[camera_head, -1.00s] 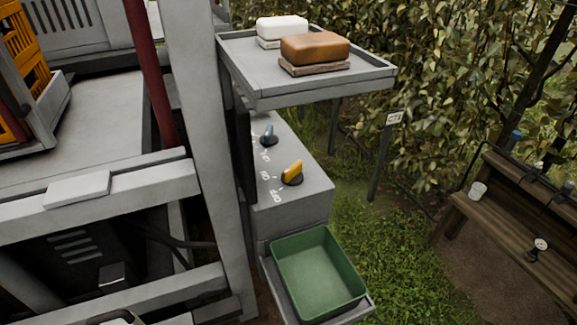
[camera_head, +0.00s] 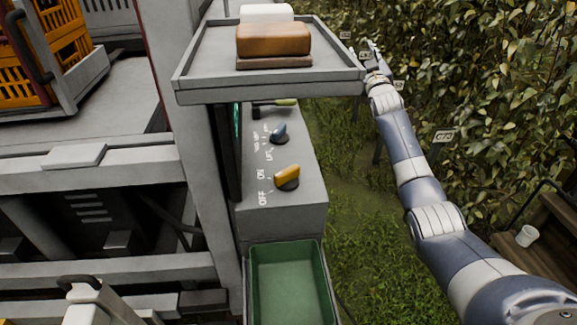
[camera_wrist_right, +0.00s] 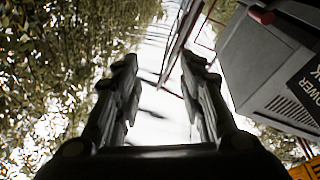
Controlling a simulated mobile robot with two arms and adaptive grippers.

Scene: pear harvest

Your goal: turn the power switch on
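The power switch is a yellow-orange knob (camera_head: 287,175) on the sloping grey control panel (camera_head: 308,190), with ON and OFF lettering at its left. I cannot tell for sure which word it points to. My right arm reaches up along the right side, and its gripper (camera_head: 372,57) is beyond and to the right of the knob, by the hedge, well apart from it. In the right wrist view the two fingers (camera_wrist_right: 160,95) are spread with nothing between them. That view shows a grey box (camera_wrist_right: 265,70) with a dark POWER sign (camera_wrist_right: 305,92). My left gripper is not in view.
A green bin (camera_head: 323,270) is below. Grass lies right of the panel.

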